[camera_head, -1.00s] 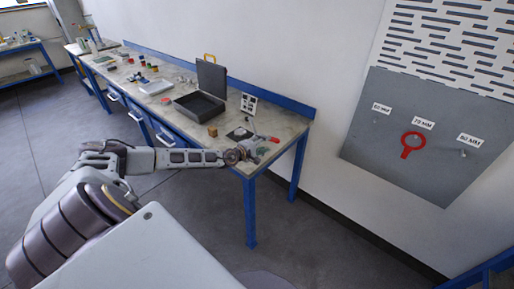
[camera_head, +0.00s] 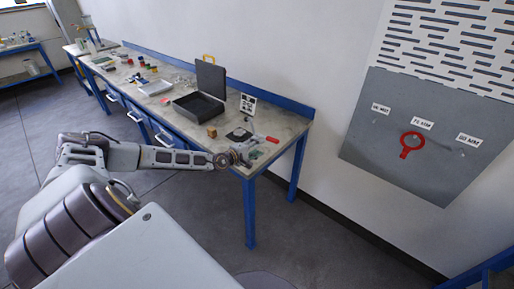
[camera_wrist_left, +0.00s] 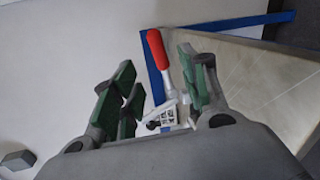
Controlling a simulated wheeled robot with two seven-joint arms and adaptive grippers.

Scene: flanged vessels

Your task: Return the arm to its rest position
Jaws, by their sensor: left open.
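My left arm reaches in from the left in the head view, with its gripper (camera_head: 243,158) near the front right corner of the workbench. In the left wrist view the gripper (camera_wrist_left: 160,88) is open, its green-padded fingers apart. A red-handled tool (camera_wrist_left: 158,48) shows between and beyond the fingers there; I cannot tell its distance from them. In the head view the red handle (camera_head: 272,140) lies on the bench just beyond the gripper. My right gripper is not in view.
The workbench (camera_head: 284,125) holds an open dark case (camera_head: 199,105), a small wooden block (camera_head: 212,132) and a marker card (camera_head: 248,104). A grey wall panel (camera_head: 400,165) carries a red ring (camera_head: 411,144) and size labels. Open floor lies in front of the bench.

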